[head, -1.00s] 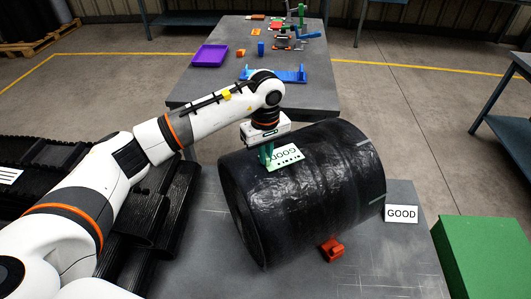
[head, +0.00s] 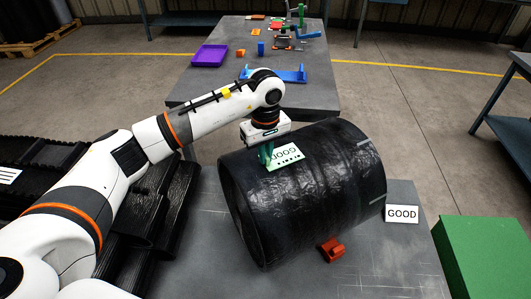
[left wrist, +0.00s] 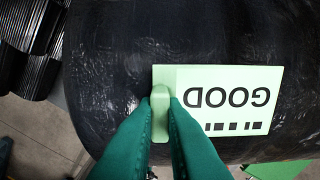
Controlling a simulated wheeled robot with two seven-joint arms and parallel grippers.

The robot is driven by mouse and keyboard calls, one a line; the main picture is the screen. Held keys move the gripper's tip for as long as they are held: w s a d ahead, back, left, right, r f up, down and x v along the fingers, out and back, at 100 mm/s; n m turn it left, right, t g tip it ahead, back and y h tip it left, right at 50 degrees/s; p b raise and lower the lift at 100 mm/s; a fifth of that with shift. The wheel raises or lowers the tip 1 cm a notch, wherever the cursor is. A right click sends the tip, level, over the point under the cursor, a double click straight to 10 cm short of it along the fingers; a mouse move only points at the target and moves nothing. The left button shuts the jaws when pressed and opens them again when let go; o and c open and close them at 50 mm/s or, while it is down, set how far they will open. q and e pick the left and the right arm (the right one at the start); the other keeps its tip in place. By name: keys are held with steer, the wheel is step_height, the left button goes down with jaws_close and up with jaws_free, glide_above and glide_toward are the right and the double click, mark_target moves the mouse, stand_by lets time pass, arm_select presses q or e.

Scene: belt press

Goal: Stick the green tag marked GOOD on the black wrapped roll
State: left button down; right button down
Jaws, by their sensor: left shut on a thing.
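The black wrapped roll (head: 300,200) lies on its side on a grey table. The pale green tag marked GOOD (head: 288,157) is at the top of the roll in the head view. My left gripper (head: 266,154) is shut on the tag's left edge. In the left wrist view the green fingers (left wrist: 160,105) pinch a small tab at the edge of the tag (left wrist: 228,100), whose lettering reads upside down. The tag lies over the roll's surface (left wrist: 130,45); I cannot tell whether it touches everywhere. My right gripper is not in view.
A white GOOD sign (head: 402,214) stands at the table's right edge, and a red block (head: 331,249) sits before the roll. A green box (head: 487,255) is at the right. Black ribbed belts (head: 160,215) lie at the left. A second table (head: 220,88) with small parts is behind.

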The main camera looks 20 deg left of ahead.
arm_select(q)
steer(key=shift+f, duration=0.15)
steer(key=c, duration=1.4)
jaws_free()
steer(key=shift+c, duration=0.2)
steer(key=shift+r, duration=0.2)
step_height(320, 180, up, 12)
steer(key=b, duration=0.2)
step_height(320, 180, up, 7)
steer(key=p, duration=0.4)
steer(key=shift+p, duration=0.35)
